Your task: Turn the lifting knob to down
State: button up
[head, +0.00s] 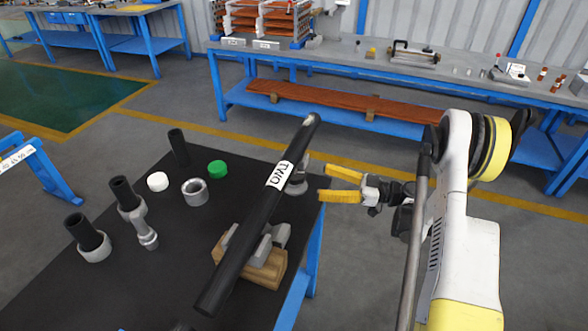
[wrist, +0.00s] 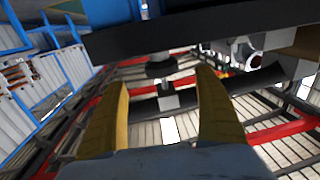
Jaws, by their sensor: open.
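My gripper (head: 324,181) has two yellow fingers, spread apart and empty. In the head view it points left at the table's right edge, just right of a grey metal part (head: 298,184) beside a long black tube marked TWO (head: 262,215). In the wrist view my fingers (wrist: 162,78) stand on either side of a dark round piece (wrist: 160,68) with a pale block (wrist: 168,101) below it. There is a gap between the fingers and this piece. I cannot tell for certain whether it is the lifting knob, and no down marking is readable.
The tube rests on a wooden block with grey supports (head: 262,262) on a black-topped table (head: 170,270). Metal fittings, a white cap (head: 157,181) and a green cap (head: 217,169) stand to the left. A long blue workbench (head: 350,61) lies behind. Floor between is clear.

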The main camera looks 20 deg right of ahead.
aim_at(293, 176)
jog(key=b+x, duration=0.2)
jog(key=x, duration=0.7)
jog(key=shift+s+b, duration=0.1)
jog(key=shift+b, duration=0.25)
jog(key=shift+w+a, duration=0.25)
jog(key=shift+a, duration=0.15)
jog(key=c, duration=1.2)
